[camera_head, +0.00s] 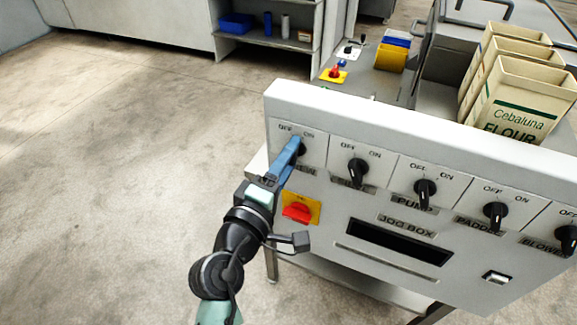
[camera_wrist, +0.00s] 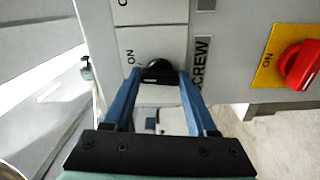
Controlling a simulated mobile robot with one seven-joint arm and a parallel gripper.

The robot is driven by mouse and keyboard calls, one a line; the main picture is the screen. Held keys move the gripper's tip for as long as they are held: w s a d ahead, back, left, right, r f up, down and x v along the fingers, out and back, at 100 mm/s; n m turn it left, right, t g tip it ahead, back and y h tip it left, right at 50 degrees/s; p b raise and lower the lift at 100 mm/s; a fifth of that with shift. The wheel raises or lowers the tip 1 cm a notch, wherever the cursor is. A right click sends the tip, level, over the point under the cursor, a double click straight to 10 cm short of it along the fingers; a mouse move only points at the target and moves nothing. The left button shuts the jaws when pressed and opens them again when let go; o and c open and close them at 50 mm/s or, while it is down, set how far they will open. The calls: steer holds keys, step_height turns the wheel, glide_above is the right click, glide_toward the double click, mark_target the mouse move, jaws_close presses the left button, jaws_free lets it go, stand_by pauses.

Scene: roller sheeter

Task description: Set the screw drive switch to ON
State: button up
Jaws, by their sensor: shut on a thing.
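The screw drive switch is a black rotary knob (camera_head: 301,150) at the left end of the control panel, under OFF and ON marks. My gripper (camera_head: 297,148) reaches it from the left front, its blue fingers covering much of the knob. In the wrist view the knob (camera_wrist: 158,72) sits between the two blue finger ends, beside the SCREW label (camera_wrist: 201,62) and the ON mark. The gripper is shut on the knob. The knob's pointing direction is mostly hidden, so I cannot tell its setting.
A red switch on a yellow plate (camera_head: 299,209) sits just below the gripper. More black knobs, such as the PUMP knob (camera_head: 425,189), line the panel to the right. Flour bags (camera_head: 519,100) stand behind the panel. The floor at left is clear.

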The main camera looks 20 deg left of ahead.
steer(key=shift+m+b, duration=1)
steer(key=shift+m, duration=0.5)
steer(key=o, duration=1.4)
steer(key=shift+c, duration=0.2)
steer(key=s+b, duration=0.1)
steer(key=s, duration=1.2)
steer(key=shift+a, duration=0.25)
